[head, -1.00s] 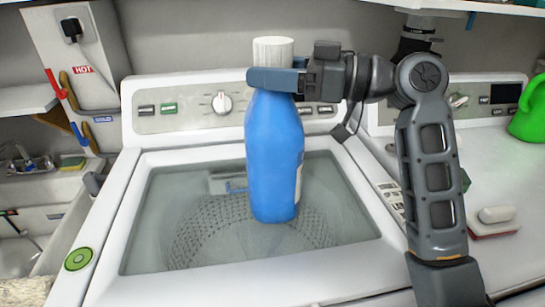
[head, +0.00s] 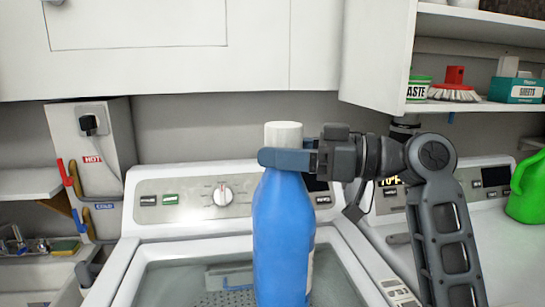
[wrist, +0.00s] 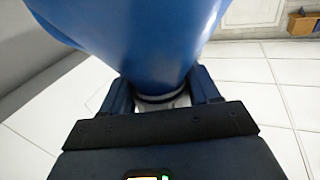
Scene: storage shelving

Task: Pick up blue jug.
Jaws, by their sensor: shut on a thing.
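The blue jug (head: 283,235) with a white cap (head: 284,135) hangs upright in front of the washer in the head view. My gripper (head: 287,160) is shut on its neck, just below the cap. The jug's lower end is cut off by the bottom of the head view. In the wrist view the jug's blue body (wrist: 140,35) fills the upper middle, with its neck between the two fingers (wrist: 165,95).
The washer (head: 145,230) has an open top behind and below the jug. A second machine with a green jug (head: 527,190) stands at right. White cabinets (head: 180,45) are above. An open shelf (head: 480,105) at upper right holds a brush (head: 454,92) and boxes.

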